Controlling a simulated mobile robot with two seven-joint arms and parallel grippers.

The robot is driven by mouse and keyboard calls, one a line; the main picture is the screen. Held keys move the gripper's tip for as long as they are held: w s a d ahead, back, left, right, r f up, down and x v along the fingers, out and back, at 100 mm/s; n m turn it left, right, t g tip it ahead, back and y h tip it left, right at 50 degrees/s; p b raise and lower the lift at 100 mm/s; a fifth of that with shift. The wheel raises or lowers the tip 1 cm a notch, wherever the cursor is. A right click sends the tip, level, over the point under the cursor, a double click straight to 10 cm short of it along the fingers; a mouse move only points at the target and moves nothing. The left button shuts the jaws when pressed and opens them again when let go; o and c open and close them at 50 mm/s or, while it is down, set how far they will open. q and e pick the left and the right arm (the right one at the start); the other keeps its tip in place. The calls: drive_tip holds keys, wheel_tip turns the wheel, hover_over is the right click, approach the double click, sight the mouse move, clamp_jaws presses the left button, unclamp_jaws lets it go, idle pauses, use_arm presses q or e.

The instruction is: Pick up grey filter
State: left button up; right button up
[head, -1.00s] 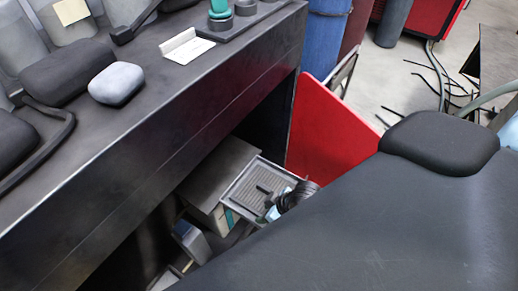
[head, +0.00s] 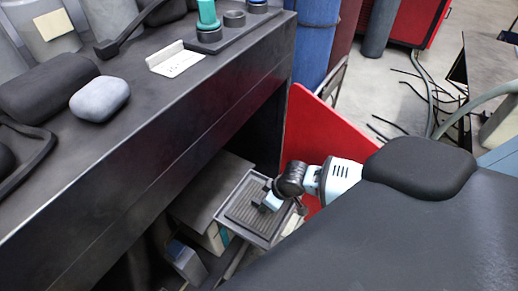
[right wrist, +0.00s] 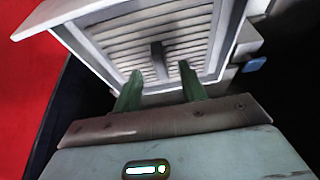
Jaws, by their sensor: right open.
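The grey filter (head: 240,214) is a ribbed panel in a light square frame, low beside the dark workbench in the head view. It fills the top of the right wrist view (right wrist: 120,45), with a dark upright tab (right wrist: 158,60) in its middle. My right gripper (head: 261,202) is over the filter's right part. In the right wrist view its two green fingers (right wrist: 160,86) are open and empty, pointing at the filter, one on each side of the tab's line. Whether they touch anything I cannot tell. My left gripper is not in view.
The dark workbench (head: 140,135) runs along the left, with a grey rounded block (head: 99,98) and other items on top. A grey box (head: 205,195) is beside the filter. A red panel (head: 325,138) stands close behind my right arm. Cables lie on the floor at upper right.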

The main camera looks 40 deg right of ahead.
drive_tip(key=shift+w+b+x, duration=0.2)
drive_tip(key=shift+b+x, duration=0.1)
drive_tip(key=shift+x, duration=1)
drive_tip(key=shift+w+b+x, duration=0.25)
drive_tip(key=shift+x, duration=1)
drive_tip(key=shift+r, duration=0.15)
clamp_jaws()
